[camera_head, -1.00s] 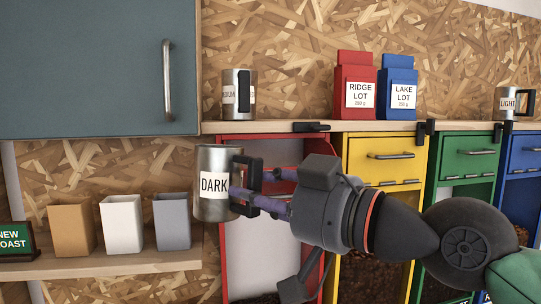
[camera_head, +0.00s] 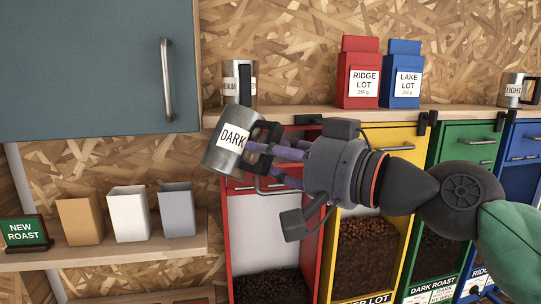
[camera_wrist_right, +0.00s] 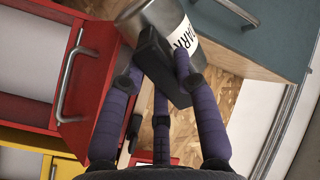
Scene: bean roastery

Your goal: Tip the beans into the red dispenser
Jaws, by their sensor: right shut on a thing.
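The steel mug labelled DARK (camera_head: 226,158) is off the shelf, with its top leaning to the right. My right gripper (camera_head: 262,150) is shut on its black handle; the mug and handle also show in the wrist view (camera_wrist_right: 150,15). The mug's inside is hidden, so I cannot tell whether beans are in it. The red dispenser (camera_head: 226,250) stands below and to the right of the mug, partly behind my gripper. Dark beans (camera_head: 270,287) show low behind its front. Its red front and bar handle show in the wrist view (camera_wrist_right: 90,85). My left gripper is out of view.
The shelf (camera_head: 400,113) holds another steel mug (camera_head: 229,88), red and blue bags, and the LIGHT mug (camera_head: 510,90). Yellow (camera_head: 400,145), green and blue dispensers stand right. A teal cabinet (camera_head: 90,70) hangs upper left, above a low shelf with three cups (camera_head: 128,215).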

